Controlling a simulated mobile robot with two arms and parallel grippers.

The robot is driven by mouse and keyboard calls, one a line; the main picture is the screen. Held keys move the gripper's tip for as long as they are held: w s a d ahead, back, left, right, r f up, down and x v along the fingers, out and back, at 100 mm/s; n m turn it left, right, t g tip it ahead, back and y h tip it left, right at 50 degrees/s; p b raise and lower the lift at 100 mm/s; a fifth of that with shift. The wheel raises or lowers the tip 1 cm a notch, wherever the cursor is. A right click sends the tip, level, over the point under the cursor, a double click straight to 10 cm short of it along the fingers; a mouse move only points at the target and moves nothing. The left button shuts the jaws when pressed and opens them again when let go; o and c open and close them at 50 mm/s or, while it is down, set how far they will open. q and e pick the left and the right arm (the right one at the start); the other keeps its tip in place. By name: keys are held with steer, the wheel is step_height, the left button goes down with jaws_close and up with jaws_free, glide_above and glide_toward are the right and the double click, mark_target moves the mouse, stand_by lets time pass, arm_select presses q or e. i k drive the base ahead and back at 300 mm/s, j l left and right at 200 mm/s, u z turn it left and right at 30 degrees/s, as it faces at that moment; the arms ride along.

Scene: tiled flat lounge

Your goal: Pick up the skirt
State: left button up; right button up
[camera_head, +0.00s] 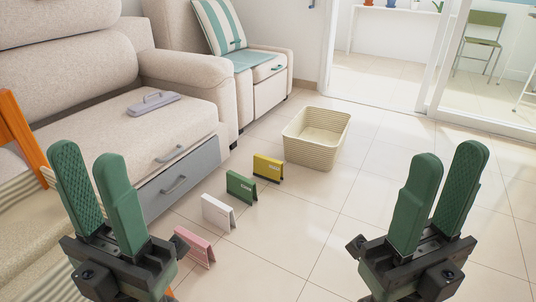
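I cannot pick out a skirt for certain. A flat, pale lavender-grey piece (153,103) with a raised, handle-like strip lies on the seat of the beige sofa (185,80); whether it is cloth is unclear. My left gripper (88,155) has green padded fingers. It is open and empty at the lower left, in front of the sofa and apart from the lavender-grey piece. My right gripper (448,157) is open and empty at the lower right, over the tiled floor.
Tent-shaped pieces in pink (196,246), white (217,212), green (241,187) and yellow (268,168) stand in a row before the sofa drawer (178,183). A cream basket (316,137) stands beyond. An armchair (265,85) holds a striped cushion (219,26). Floor at right is clear.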

mark_target(270, 169)
steer(key=i+l, duration=0.15)
steer(key=i, duration=0.35)
steer(key=i+l, duration=0.15)
steer(key=i, duration=0.35)
steer(key=i+l, duration=0.1)
steer(key=i, duration=0.4)
steer(key=i+l+u, duration=0.45)
steer(key=i, duration=0.3)
steer(key=i+l+u, duration=0.4)
steer(key=i+l, duration=0.2)
steer(key=i+u, duration=0.1)
steer(key=u, duration=0.4)
